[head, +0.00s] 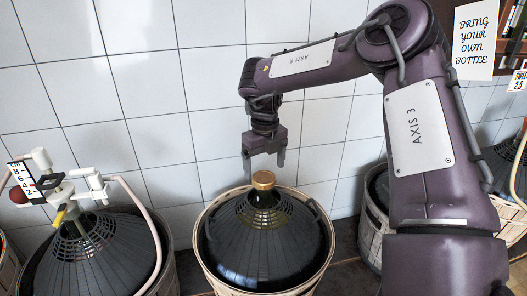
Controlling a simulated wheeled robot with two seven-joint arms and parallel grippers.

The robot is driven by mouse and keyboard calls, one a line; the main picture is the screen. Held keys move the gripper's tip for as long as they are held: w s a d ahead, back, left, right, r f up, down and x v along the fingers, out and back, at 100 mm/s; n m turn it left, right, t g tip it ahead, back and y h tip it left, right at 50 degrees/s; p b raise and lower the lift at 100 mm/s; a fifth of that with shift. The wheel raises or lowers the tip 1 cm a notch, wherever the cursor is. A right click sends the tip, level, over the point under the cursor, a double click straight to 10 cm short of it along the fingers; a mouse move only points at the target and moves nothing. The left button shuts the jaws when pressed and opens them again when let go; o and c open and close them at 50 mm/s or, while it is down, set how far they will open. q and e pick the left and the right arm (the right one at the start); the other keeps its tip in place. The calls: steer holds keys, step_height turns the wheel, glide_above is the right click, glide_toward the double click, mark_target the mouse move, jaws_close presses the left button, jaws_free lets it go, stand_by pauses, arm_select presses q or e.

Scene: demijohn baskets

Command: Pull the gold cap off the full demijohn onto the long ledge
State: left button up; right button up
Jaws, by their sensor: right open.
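The demijohn with the gold cap (263,180) stands in the middle of the head view. Its dark body (262,245) sits in a round wooden basket (205,262) under a dark slatted cover. The gold cap is seated on its neck. My right gripper (265,164) points down just above the cap, its two fingers spread apart with nothing seen between them. Whether the fingertips are beside the cap or still clear of it is hard to tell. My left gripper is not in view. I cannot make out the long ledge for certain.
A second demijohn (88,258) at left has a white tap fitting (65,185), a hose and a small scale card. Another basket (372,218) stands partly behind my right arm. A white tiled wall (150,75) is behind, with a paper sign (475,40) at upper right.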

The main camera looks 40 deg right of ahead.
mark_target(264, 178)
steer(key=shift+w+f+p, duration=0.2)
steer(key=shift+f+p, duration=0.1)
steer(key=shift+f, duration=1.3)
steer(key=shift+s, duration=0.1)
steer(key=shift+r, duration=0.1)
steer(key=shift+c, duration=0.2)
steer(key=c, duration=1)
